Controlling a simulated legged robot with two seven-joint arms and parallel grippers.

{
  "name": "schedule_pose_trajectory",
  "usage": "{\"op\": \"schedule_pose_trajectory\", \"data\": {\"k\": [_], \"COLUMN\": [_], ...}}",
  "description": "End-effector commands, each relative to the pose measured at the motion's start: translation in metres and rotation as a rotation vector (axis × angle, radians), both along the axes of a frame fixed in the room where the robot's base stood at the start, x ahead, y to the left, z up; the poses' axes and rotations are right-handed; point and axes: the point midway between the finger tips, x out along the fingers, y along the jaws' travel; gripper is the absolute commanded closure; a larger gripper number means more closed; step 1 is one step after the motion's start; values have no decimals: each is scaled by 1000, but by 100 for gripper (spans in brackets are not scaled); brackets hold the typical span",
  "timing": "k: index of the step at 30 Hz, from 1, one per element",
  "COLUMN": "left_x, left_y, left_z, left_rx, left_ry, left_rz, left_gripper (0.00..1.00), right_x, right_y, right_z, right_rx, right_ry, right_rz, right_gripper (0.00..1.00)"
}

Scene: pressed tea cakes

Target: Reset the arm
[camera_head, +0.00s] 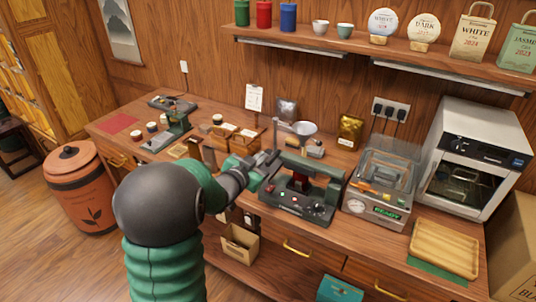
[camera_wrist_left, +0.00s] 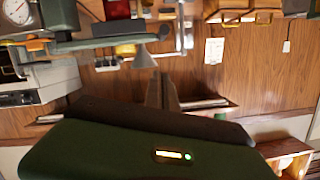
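My left arm comes in from the lower left in the head view, with a dark round joint and green sleeves. My left gripper (camera_head: 266,160) is over the bench, in front of the left end of the green press machine (camera_head: 302,185); I cannot tell whether it touches the machine. In the left wrist view, its two narrow fingers (camera_wrist_left: 162,90) stand close together with nothing visible between them. The green gripper body with a small lit display fills the bottom there. My right gripper is in neither view.
A wooden organizer (camera_head: 235,137) and a green-armed stand (camera_head: 178,117) are farther left. A shelf (camera_head: 400,46) overhangs the back. An orange bin (camera_head: 80,190) stands on the floor.

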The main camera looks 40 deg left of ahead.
Motion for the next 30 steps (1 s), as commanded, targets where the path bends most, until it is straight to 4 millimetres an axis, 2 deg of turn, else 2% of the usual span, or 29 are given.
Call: {"op": "schedule_pose_trajectory", "data": {"k": [3,7,10,11,14,15,17,18,21,25,27,30], "left_x": [-9,-11,-6,-5,-11,-21,-43,-61,-111,-161,-174,-180], "left_y": [-1,-3,-21,-33,-91,-120,-164,-190,-247,-289,-299,-302], "left_z": [2,3,-10,-19,-61,-81,-108,-124,-153,-170,-174,-175], "left_rx": [-2,-2,-33,-54,-150,-192,-251,-284,-345,-390,-399,-404], "left_ry": [-1,0,52,88,268,359,502,596,804,986,1036,1056], "left_rz": [1,1,5,9,21,22,17,11,-11,-33,-38,-40], "left_gripper": [100,100,100,100,100,100,100,100,100,100,100,100], "right_x": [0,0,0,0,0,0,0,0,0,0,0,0], "right_y": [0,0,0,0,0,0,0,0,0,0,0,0], "right_z": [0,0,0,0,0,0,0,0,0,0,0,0], "right_rx": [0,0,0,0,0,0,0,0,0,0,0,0], "right_ry": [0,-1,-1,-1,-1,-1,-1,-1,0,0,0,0], "right_rz": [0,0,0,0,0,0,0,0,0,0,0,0], "right_gripper": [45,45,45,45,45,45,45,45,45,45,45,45]}}
